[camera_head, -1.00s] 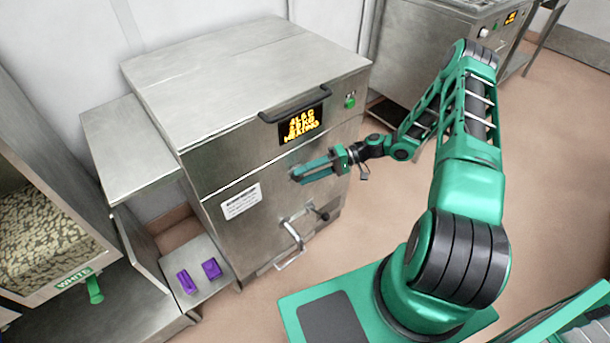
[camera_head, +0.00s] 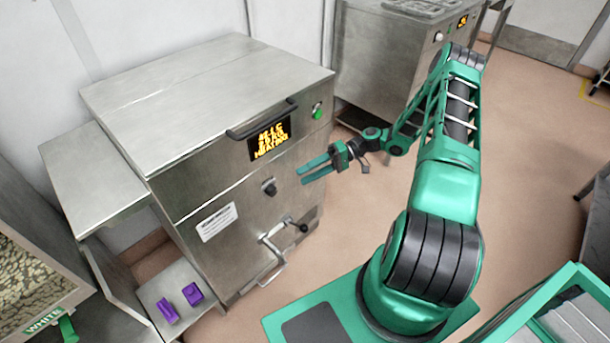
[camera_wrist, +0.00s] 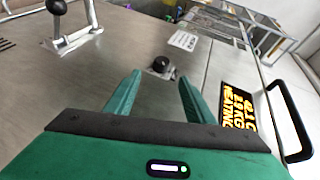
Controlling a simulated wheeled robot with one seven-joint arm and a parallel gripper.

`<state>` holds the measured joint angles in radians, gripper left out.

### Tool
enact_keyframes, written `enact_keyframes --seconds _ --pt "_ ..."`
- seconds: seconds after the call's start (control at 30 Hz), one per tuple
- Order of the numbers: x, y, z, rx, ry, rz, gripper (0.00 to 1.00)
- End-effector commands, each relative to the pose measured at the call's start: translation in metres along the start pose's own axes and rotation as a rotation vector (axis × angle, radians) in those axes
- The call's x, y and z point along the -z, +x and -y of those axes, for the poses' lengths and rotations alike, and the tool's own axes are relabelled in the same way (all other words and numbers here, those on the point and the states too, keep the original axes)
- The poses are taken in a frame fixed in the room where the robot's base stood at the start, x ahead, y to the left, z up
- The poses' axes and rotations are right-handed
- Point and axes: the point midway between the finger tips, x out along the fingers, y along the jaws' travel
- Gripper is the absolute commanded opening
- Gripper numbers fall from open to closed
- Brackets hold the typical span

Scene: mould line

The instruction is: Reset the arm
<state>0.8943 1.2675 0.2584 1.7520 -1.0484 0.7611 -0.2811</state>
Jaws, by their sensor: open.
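My green gripper (camera_head: 316,170) is open and empty, held out in front of the steel melting machine (camera_head: 185,195). Its two fingers (camera_wrist: 155,98) stand apart in the wrist view, with nothing between them but the machine's front face and a black knob (camera_wrist: 162,66) beyond. The knob also shows in the head view (camera_head: 269,187), left of the fingertips and apart from them. My arm is bent, with its forearm raised to the right of the machine.
The machine has an orange display (camera_head: 270,137), a black lid handle (camera_head: 262,118) and a tap lever (camera_head: 272,250) low on its front. Two purple blocks (camera_head: 180,303) lie on a low steel shelf. Another steel unit (camera_head: 390,55) stands behind. Open floor lies right of my arm.

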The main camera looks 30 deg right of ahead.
Motion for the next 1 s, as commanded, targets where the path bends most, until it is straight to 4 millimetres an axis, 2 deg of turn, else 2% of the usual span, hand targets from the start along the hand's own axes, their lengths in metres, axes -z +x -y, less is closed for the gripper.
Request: enact_keyframes --seconds 0.3,0.47,0.77,1.0 --pt "0.000 0.000 0.001 -0.004 0.000 0.003 0.49" --pt "-0.002 -0.004 0.010 -0.063 0.017 0.046 0.49" --pt "-0.017 -0.030 0.050 -0.326 0.104 0.186 0.49" --pt "-0.034 -0.057 0.091 -0.544 0.175 0.245 0.49"
